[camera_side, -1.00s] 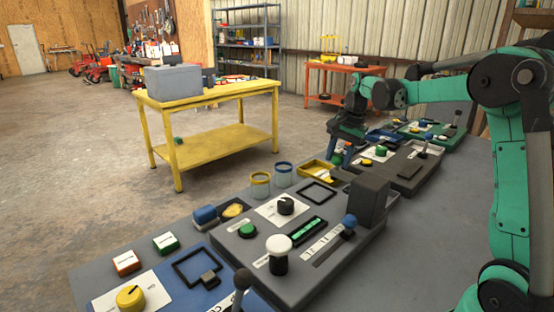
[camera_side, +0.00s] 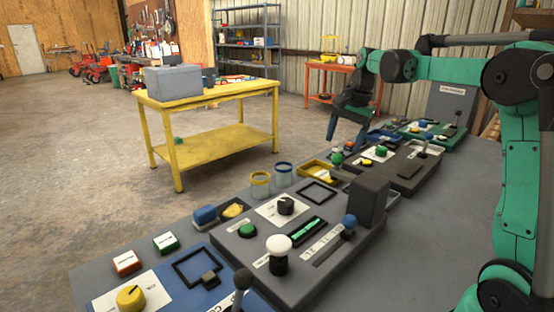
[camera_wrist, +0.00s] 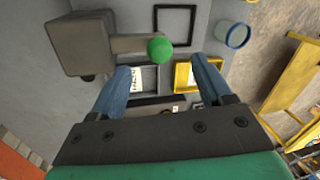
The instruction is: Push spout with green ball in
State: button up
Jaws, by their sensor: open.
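The spout (camera_wrist: 130,43) is a grey bar that sticks out from a dark block (camera_wrist: 75,45). It carries a green ball (camera_wrist: 159,49) at its free end. In the side view the block (camera_side: 369,200) stands on the near grey panel, and the green ball (camera_side: 337,159) shows just below my gripper (camera_side: 347,140). In the wrist view my gripper (camera_wrist: 162,75) is open and empty. Its blue fingers lie apart on either side of the ball's line, and the ball is beyond the fingertips. No contact between them is visible.
A yellow tray (camera_side: 311,170) and a blue-rimmed cup (camera_side: 283,174) stand near the spout. The near panel bears a white knob (camera_side: 278,245) and a blue-topped lever (camera_side: 349,224). Another panel (camera_side: 415,175) lies farther back. A yellow table (camera_side: 215,135) stands apart on the floor.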

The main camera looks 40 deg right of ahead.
aim_at(338, 154)
jog(key=shift+s+r, duration=0.1)
jog(key=shift+r, duration=0.4)
jog(key=n, duration=0.3)
jog(key=n+g, duration=0.1)
jog(key=n, duration=0.1)
jog(key=shift+w+a+f+h, duration=0.1)
jog(key=shift+w+a+h, duration=0.25)
jog(key=shift+a+h, duration=0.05)
jog(key=n, duration=0.3)
jog(key=shift+w+a+g+h, duration=0.15)
jog(key=shift+g+h, duration=0.25)
jog(key=n, duration=0.3)
jog(key=n+h, duration=0.1)
jog(key=n, duration=0.1)
jog(key=shift+w+a+g, duration=0.2)
jog(key=shift+w+g, duration=0.05)
jog(key=shift+g, duration=0.15)
jog(key=shift+n, duration=0.3)
jog(key=shift+s+d+f, duration=0.1)
jog(key=shift+d+f, duration=0.05)
jog(key=shift+f, duration=0.75)
jog(key=shift+d+f, duration=0.2)
jog(key=shift+f, duration=0.7)
jog(key=shift+s+d+f, duration=0.1)
jog(key=shift+d+f, duration=0.05)
jog(key=shift+f, duration=0.75)
grip_shut()
